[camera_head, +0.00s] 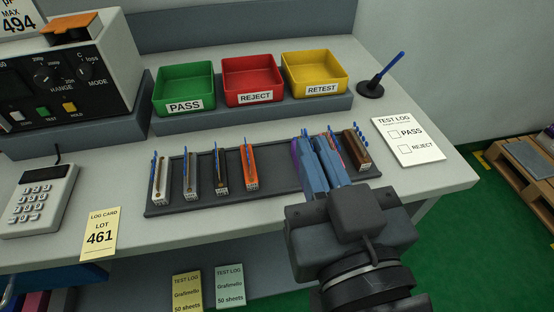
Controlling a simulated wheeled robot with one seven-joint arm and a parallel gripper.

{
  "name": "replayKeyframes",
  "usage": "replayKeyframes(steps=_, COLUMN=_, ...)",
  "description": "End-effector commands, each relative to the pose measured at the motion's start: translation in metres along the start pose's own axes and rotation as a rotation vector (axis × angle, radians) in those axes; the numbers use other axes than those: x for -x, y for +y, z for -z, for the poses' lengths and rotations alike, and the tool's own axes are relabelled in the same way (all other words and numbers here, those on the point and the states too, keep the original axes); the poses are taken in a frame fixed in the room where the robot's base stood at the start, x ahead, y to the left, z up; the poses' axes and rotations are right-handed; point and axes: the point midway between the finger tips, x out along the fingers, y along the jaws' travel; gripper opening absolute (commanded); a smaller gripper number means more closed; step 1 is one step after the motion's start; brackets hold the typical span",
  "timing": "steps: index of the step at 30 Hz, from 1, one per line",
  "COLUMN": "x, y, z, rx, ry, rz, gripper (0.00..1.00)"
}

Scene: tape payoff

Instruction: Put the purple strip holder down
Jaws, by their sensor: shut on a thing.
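The purple strip holder (295,152) is mostly hidden behind my gripper; a purple sliver shows at the left of the fingers. My gripper (319,140) has blue fingers, shut on the purple strip holder, over the right part of the dark grey tray (276,180). I cannot tell whether the holder touches the tray. On the tray left of it stand a white holder (160,182), a grey holder (190,178), a brown holder (223,175) and an orange holder (250,168). A darker brown holder (356,150) stands close to the right.
A bare stretch of tray lies between the orange holder and my gripper. Green (183,88), red (251,77) and yellow (314,71) bins stand behind. A test log sheet (408,142) lies at the right, a pen stand (370,88) behind it. A meter (70,75) and calculator (40,198) are left.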

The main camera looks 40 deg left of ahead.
Motion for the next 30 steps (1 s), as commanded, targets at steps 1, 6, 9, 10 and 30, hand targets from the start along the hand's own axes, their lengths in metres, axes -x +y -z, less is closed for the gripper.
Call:
replayKeyframes(steps=1, x=-0.005, y=-0.001, z=-0.002, rx=0.0, ry=-0.001, rz=0.001, gripper=0.0)
replayKeyframes(steps=6, x=-0.035, y=-0.005, z=-0.02, rx=0.0, ry=-0.002, rz=0.002, gripper=0.0)
replayKeyframes(steps=9, x=-0.056, y=-0.007, z=-0.033, rx=0.001, ry=-0.002, rz=0.002, gripper=0.0)
replayKeyframes(steps=10, x=-0.062, y=-0.008, z=-0.036, rx=0.001, ry=-0.002, rz=0.002, gripper=0.0)
replayKeyframes(steps=30, x=-0.114, y=-0.015, z=-0.1, rx=-0.001, ry=-0.003, rz=-0.001, gripper=0.0)
